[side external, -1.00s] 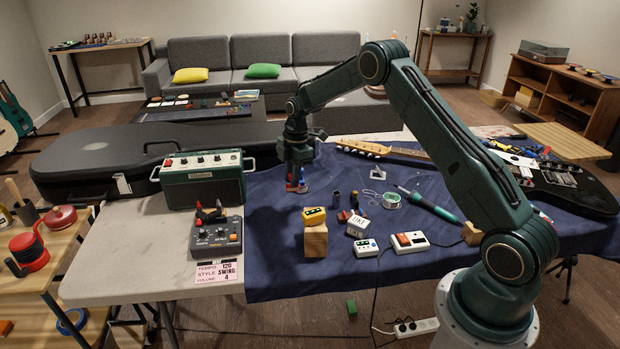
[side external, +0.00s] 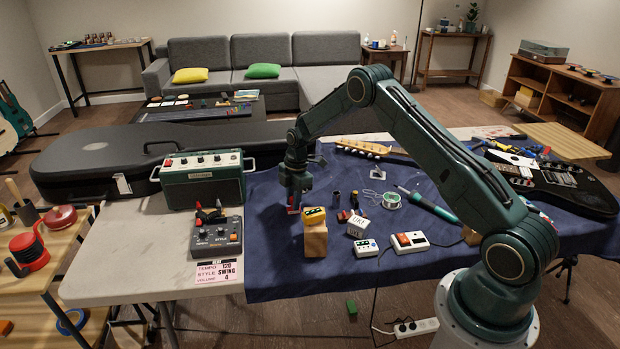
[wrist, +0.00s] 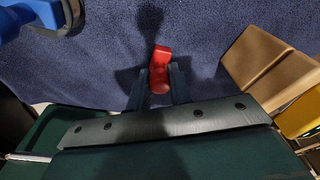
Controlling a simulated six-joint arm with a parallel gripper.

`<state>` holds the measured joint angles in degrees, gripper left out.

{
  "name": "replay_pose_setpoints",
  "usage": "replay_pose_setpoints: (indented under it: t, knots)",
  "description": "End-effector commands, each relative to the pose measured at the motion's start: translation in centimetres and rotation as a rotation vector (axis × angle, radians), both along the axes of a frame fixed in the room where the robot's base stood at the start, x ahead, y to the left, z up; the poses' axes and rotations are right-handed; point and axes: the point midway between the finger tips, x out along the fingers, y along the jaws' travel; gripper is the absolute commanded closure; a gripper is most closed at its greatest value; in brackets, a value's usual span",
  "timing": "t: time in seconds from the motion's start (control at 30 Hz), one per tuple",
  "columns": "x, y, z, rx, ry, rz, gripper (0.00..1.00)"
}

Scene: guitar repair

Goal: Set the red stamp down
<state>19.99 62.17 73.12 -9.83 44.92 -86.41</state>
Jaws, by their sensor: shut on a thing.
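My gripper (side external: 294,208) is shut on the red stamp (wrist: 160,70), which sits between the two fingertips (wrist: 158,88) in the wrist view. In the side view only a small bit of red (side external: 292,211) shows at the fingertips, low over the dark blue cloth (side external: 270,265). The rest of the stamp is hidden by the fingers. I cannot tell whether its lower end touches the cloth.
A wooden block (side external: 315,240) with a yellow box (side external: 314,217) on top stands close to the right of my gripper. A dark control box (side external: 216,238) and a green amplifier (side external: 203,180) are to the left. A white block (side external: 357,226) and small devices lie further right.

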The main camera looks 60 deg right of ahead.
Motion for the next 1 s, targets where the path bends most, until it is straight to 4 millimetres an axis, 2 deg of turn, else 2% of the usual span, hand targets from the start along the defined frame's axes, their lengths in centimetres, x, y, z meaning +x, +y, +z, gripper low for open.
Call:
replay_pose_setpoints:
  t: [0.47, 0.5, 0.6, 1.0]
  knots:
    - [0.02, 0.01, -0.58, 0.000, 0.000, 0.000, 1.00]
    - [0.03, 0.00, -0.60, 0.000, -0.001, 0.001, 0.75]
    - [0.03, 0.00, -0.57, 0.000, -0.001, 0.000, 0.58]
    - [0.04, -0.01, -0.28, 0.000, -0.001, 0.000, 0.58]
